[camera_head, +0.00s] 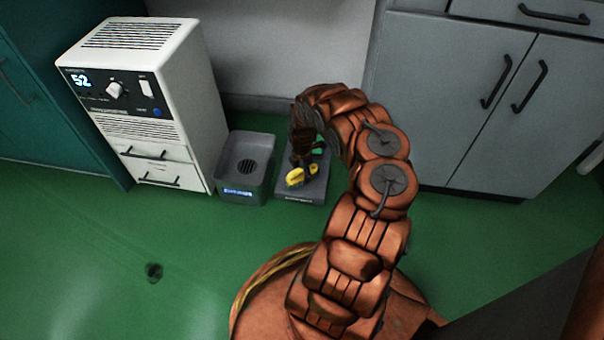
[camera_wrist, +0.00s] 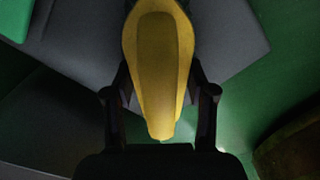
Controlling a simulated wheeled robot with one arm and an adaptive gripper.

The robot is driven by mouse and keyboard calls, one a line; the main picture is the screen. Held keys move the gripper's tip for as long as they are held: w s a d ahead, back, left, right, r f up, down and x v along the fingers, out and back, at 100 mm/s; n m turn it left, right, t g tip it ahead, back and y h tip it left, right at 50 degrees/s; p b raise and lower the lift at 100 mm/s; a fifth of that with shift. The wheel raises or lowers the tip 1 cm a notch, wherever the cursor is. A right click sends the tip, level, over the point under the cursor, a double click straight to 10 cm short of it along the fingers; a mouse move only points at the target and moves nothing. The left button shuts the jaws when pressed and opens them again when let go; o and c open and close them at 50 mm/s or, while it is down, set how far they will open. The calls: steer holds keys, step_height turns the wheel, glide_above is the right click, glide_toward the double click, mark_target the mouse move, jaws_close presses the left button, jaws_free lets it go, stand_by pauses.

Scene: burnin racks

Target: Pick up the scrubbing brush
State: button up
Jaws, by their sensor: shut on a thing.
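The scrubbing brush (camera_head: 295,177) shows as a yellow body over the dark grey tray or mat (camera_head: 312,190) on the floor. In the wrist view its yellow handle (camera_wrist: 163,75) lies between my two fingers and points down the picture. My gripper (camera_wrist: 161,105) is shut on it, with one finger on each side. In the head view my gripper (camera_head: 300,165) reaches down over the grey tray and partly hides the brush. The brush's bristles do not show. I cannot tell whether it touches the tray.
A grey bin (camera_head: 257,190) with a round grille stands left of the tray. A white appliance (camera_head: 170,110) showing "52" stands further left. Grey cupboards (camera_head: 480,90) are at the back right. A drain (camera_head: 153,271) lies in open green floor. A small green thing (camera_head: 319,147) lies near my gripper.

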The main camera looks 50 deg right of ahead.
steer(key=shift+c, duration=0.6)
steer(key=shift+r, duration=0.15)
steer(key=shift+r+p, duration=0.2)
steer(key=shift+p, duration=0.15)
steer(key=r+p, duration=0.3)
steer(key=shift+s+a+r, duration=0.2)
steer(key=shift+s, duration=0.05)
steer(key=s+a+p, duration=1)
steer(key=s+p, duration=0.1)
steer(key=shift+s+r+p, duration=0.35)
steer(key=shift+s+r, duration=0.05)
steer(key=shift+r, duration=0.05)
